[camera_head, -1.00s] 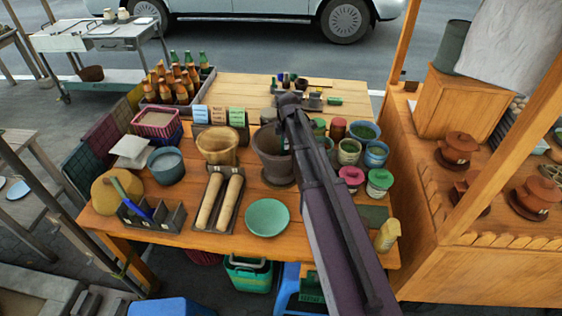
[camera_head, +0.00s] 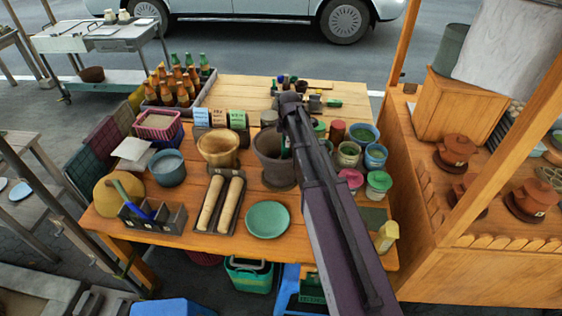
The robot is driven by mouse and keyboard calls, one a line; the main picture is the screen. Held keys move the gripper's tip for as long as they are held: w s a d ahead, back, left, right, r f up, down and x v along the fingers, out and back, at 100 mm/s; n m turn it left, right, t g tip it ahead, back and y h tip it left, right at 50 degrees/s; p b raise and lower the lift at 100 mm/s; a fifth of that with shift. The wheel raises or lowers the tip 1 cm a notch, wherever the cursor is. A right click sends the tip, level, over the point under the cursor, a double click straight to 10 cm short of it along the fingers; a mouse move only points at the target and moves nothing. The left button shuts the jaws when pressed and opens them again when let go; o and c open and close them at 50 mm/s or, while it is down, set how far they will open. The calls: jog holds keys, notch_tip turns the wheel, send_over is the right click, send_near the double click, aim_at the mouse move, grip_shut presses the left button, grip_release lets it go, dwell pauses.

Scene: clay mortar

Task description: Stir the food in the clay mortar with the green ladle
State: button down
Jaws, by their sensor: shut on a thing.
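The clay mortar (camera_head: 268,160) is a dark brown pot on the wooden table, right of a tan bowl. The green ladle (camera_head: 285,146) shows as a short green strip at the mortar's right inner side, with its lower end inside. My gripper (camera_head: 291,118) is above the mortar's right rim, shut on the ladle's upper part. My arm hides its fingers and much of the ladle. The food inside the mortar cannot be made out from here.
The tan bowl (camera_head: 218,148) stands close on the left, and two rolling pins (camera_head: 230,203) lie in a tray in front. A green plate (camera_head: 267,220) is nearer. Several jars and the blue pot (camera_head: 375,156) crowd the right. Bottles (camera_head: 180,88) stand at the back left.

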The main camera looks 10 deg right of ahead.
notch_tip(320, 180, up, 16)
jog(key=p, duration=1.4)
jog(key=shift+f+p, duration=0.25)
jog(key=shift+p, duration=0.15)
jog(key=shift+a, duration=0.1)
jog(key=s+a+n, duration=0.3)
jog(key=a, duration=1.9)
jog(key=shift+s+a+r, duration=0.2)
jog(key=shift+a+r, duration=0.05)
